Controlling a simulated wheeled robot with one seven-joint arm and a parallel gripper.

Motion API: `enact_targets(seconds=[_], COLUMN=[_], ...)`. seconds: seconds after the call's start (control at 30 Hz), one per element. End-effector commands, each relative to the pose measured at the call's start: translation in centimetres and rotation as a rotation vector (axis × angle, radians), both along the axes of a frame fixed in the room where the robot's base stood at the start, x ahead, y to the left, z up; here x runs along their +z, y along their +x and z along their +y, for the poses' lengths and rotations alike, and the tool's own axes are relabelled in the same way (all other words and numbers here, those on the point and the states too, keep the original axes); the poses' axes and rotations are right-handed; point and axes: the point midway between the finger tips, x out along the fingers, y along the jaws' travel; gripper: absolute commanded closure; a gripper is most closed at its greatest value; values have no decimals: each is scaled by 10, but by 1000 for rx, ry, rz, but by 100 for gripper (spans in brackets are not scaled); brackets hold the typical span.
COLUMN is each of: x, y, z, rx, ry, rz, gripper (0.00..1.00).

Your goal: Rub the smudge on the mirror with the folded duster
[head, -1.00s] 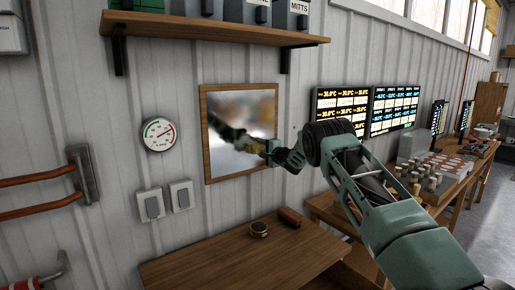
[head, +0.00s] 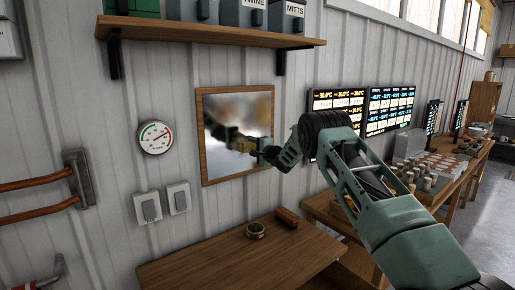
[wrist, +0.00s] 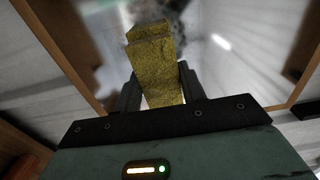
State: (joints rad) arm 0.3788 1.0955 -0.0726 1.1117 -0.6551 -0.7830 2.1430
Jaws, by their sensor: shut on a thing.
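The mirror (head: 222,107) hangs on the ribbed wall in a wooden frame (head: 204,150). Its surface shows blurred grey and brownish patches and a dark reflection of my arm. A dark grey mottled patch (wrist: 178,14) shows beyond the duster in the wrist view; I cannot tell whether it is the smudge or a reflection. The folded yellow duster (wrist: 152,62) is between my gripper's fingers (wrist: 158,88), sticking out toward the glass. In the head view my gripper (head: 256,148) is in front of the mirror's right half. I cannot tell whether the duster touches the glass.
A wooden shelf (head: 210,33) with boxes juts out above the mirror. Below is a wooden table (head: 215,262) with a small round tin (head: 255,231) and a reddish-brown block (head: 287,217). A gauge (head: 154,137) and switches (head: 162,203) are to the left, lit screens (head: 365,108) to the right.

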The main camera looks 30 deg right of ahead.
Motion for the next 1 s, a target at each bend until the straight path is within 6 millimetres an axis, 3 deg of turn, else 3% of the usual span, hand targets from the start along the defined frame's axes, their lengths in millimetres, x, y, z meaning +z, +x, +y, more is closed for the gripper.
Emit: enact_targets(seconds=[1.0], x=[-1], y=[-2], z=[58], rx=[1], ry=[1], rz=[0], gripper=[78])
